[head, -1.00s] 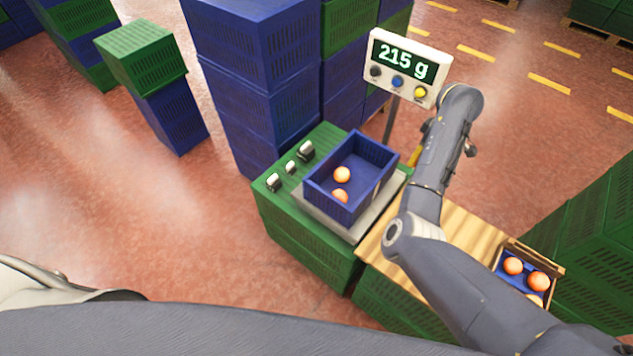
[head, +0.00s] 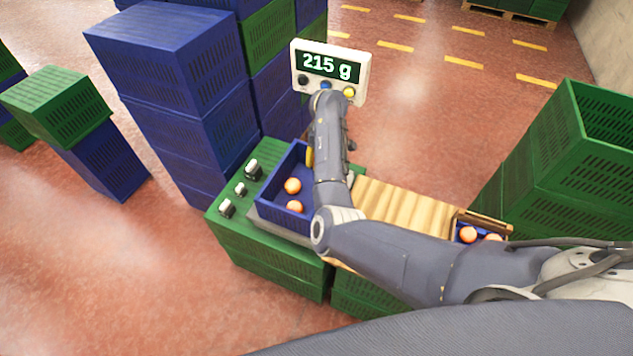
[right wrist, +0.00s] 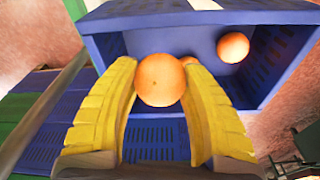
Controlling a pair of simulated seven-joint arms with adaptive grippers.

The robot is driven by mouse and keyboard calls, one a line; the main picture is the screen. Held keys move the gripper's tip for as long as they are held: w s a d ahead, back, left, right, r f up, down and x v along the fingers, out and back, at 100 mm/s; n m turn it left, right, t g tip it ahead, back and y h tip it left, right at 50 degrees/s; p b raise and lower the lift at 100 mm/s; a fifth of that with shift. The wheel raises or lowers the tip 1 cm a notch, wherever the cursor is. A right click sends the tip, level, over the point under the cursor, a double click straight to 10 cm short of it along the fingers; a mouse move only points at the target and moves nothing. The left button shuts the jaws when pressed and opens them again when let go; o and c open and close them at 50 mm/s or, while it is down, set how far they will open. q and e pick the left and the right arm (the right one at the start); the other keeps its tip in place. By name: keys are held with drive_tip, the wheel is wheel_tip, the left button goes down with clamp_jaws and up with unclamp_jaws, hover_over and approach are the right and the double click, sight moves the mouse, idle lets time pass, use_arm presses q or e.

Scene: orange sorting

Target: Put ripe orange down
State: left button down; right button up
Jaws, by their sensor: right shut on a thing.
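My right gripper (head: 309,157) reaches over the blue crate on the scale, mostly hidden behind my own arm in the head view. In the right wrist view, its yellow fingers (right wrist: 162,100) are shut on an orange (right wrist: 158,80), which is held at the crate. The head view does not show this held orange. The blue crate (head: 268,192) holds two oranges, one farther back (head: 292,186) and one nearer (head: 295,207). In the right wrist view, one orange (right wrist: 233,47) lies inside the crate; a sliver of another shows behind the held one. My left gripper is not in view.
The scale display (head: 330,68) reads 215 g. Several metal weights (head: 240,188) stand on the green crate left of the scale. A wooden-edged box (head: 485,222) with oranges sits at the right end of the slatted wooden top (head: 400,208). Tall blue stacks (head: 165,60) stand behind.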

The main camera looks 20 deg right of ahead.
wheel_tip(320, 180, down, 12)
idle(0.6)
drive_tip(key=shift+f, duration=0.1)
drive_tip(key=o, duration=1.2)
drive_tip(key=r, duration=0.8)
drive_tip(key=s+d+r, duration=0.1)
drive_tip(key=r, duration=0.3)
idle(2.0)
